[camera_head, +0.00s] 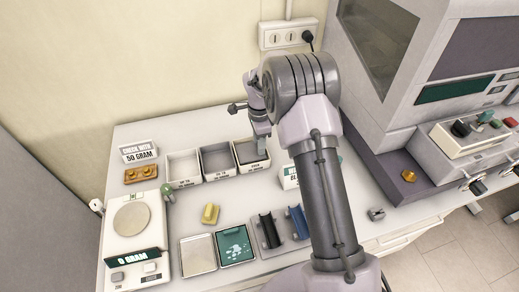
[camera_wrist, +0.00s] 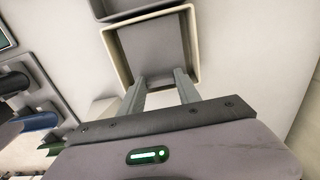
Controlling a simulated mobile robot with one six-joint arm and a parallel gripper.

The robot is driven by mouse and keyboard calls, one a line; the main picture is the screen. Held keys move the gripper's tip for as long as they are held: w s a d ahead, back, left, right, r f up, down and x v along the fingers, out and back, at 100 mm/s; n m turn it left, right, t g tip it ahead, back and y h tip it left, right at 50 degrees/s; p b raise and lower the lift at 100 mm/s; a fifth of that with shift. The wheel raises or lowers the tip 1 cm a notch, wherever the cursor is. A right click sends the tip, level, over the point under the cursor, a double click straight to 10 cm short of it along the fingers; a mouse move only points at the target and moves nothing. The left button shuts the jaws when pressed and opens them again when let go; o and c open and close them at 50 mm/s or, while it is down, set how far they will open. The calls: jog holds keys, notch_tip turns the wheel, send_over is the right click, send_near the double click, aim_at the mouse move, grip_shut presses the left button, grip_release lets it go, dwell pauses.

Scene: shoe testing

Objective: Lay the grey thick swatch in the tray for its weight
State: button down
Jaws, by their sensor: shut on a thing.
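My gripper (camera_head: 262,143) is over the rightmost of three small white-rimmed trays (camera_head: 251,166) at the back of the table. In the wrist view its two fingers (camera_wrist: 164,82) reach the near rim of this tray (camera_wrist: 186,8). The fingers are shut on a grey piece, apparently the grey thick swatch (camera_wrist: 155,48), whose grey face blends with the tray's inside. I cannot tell whether it touches the tray floor. The tray's label is too small to read surely.
The left tray (camera_head: 168,178) and middle tray (camera_head: 203,170) stand beside it. A scale (camera_head: 107,246) reading 0 gram is at the left, near a brass weight block (camera_head: 141,174).

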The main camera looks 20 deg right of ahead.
notch_tip(320, 180, down, 2)
jog(key=shift+f, duration=0.15)
jog(key=shift+s+f, duration=0.1)
jog(key=shift+f, duration=0.05)
jog(key=c, duration=0.9)
grip_release()
jog(key=shift+o, duration=0.2)
